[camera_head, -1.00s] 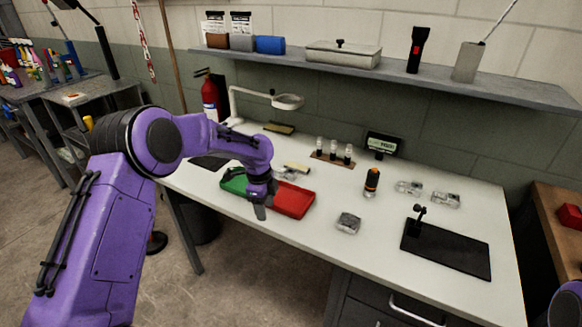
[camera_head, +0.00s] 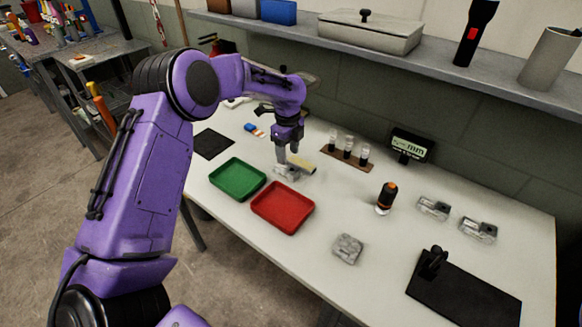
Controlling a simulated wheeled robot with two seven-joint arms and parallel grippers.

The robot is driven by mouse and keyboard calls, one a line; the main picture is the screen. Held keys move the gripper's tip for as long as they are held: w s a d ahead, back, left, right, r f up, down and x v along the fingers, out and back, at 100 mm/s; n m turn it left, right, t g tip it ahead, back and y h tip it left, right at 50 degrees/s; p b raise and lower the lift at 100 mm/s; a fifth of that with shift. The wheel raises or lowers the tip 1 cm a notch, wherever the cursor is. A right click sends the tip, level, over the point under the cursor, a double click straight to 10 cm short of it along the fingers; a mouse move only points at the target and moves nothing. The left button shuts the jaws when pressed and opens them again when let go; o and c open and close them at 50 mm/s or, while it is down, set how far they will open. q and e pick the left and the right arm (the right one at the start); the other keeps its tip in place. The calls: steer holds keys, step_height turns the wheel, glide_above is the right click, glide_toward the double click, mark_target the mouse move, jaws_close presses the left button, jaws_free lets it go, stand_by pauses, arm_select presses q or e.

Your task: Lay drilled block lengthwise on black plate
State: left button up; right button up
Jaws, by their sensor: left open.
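A grey, mottled block (camera_head: 347,249) lies on the white table at front centre; holes cannot be made out clearly at this size. A flat black plate (camera_head: 470,298) with a small black upright post lies at the front right. A second flat black square (camera_head: 212,144) lies at the left. My left gripper (camera_head: 287,163) is open and points down behind the trays. It is close to a pale yellowish bar (camera_head: 301,163) and a small grey metallic piece (camera_head: 286,173); contact cannot be told. My right gripper is out of view.
A green tray (camera_head: 238,196) and a red tray (camera_head: 265,225) lie empty left of the grey block. An orange-black tool (camera_head: 386,197), a vial rack (camera_head: 347,160), a digital display (camera_head: 408,147) and two metallic pieces (camera_head: 433,209) (camera_head: 478,230) stand to the right. A shelf (camera_head: 400,67) runs above.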

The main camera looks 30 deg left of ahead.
mark_target(287, 166)
arm_select(q)
steer(key=f, duration=0.2)
steer(key=f+p, duration=0.1)
steer(key=f, duration=0.3)
steer(key=shift+w+a+f+p, duration=0.15)
steer(key=shift+a+f+p, duration=0.15)
steer(key=shift+p, duration=0.1)
steer(key=shift+f, duration=0.2)
jaws_close()
steer(key=shift+r, duration=0.1)
